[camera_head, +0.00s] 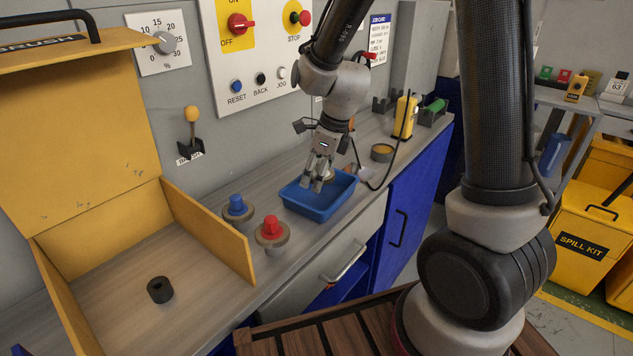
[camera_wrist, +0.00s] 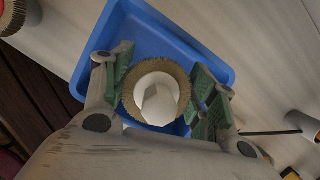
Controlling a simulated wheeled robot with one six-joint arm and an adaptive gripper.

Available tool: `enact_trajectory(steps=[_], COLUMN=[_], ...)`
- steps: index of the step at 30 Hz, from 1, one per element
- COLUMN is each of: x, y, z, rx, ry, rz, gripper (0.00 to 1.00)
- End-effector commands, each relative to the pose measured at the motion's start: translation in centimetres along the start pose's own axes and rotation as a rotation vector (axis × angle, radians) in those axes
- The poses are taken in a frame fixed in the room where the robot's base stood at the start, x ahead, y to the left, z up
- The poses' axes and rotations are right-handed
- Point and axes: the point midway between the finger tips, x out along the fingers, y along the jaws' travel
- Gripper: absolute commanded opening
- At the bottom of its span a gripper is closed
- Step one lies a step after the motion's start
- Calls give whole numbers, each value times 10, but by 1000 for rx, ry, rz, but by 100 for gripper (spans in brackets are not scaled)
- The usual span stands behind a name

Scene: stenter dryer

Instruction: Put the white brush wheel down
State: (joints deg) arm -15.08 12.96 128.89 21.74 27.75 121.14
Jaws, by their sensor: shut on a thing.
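The white brush wheel (camera_wrist: 157,97) has a white hub ringed by tan bristles. It sits between the fingers of my gripper (camera_wrist: 161,82), which is shut on it. In the head view my gripper (camera_head: 318,180) points down over the blue tray (camera_head: 309,211), and its fingers hide most of the wheel. The tray's blue floor and rim (camera_wrist: 218,66) show behind the wheel in the wrist view. I cannot tell whether the wheel touches the tray floor.
A blue-topped brush wheel (camera_head: 237,208) and a red-topped one (camera_head: 272,232) stand left of the tray. A yellow handheld device (camera_head: 404,117) and a round tin (camera_head: 382,152) stand right of the tray.

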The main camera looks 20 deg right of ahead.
Motion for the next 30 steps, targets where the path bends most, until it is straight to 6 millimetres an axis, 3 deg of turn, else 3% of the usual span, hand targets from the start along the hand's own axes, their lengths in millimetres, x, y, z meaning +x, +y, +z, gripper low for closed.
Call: enact_trajectory(steps=[5, 15, 16, 19, 30], x=[24, 27, 28, 27, 26], y=[0, 0, 0, 0, 0], z=[-7, -8, -8, -8, -7], rx=[2, 1, 1, 0, 0], ry=[2, 1, 1, 0, 0], rz=[1, 1, 1, 0, 0], gripper=[27, 27, 60, 78, 80])
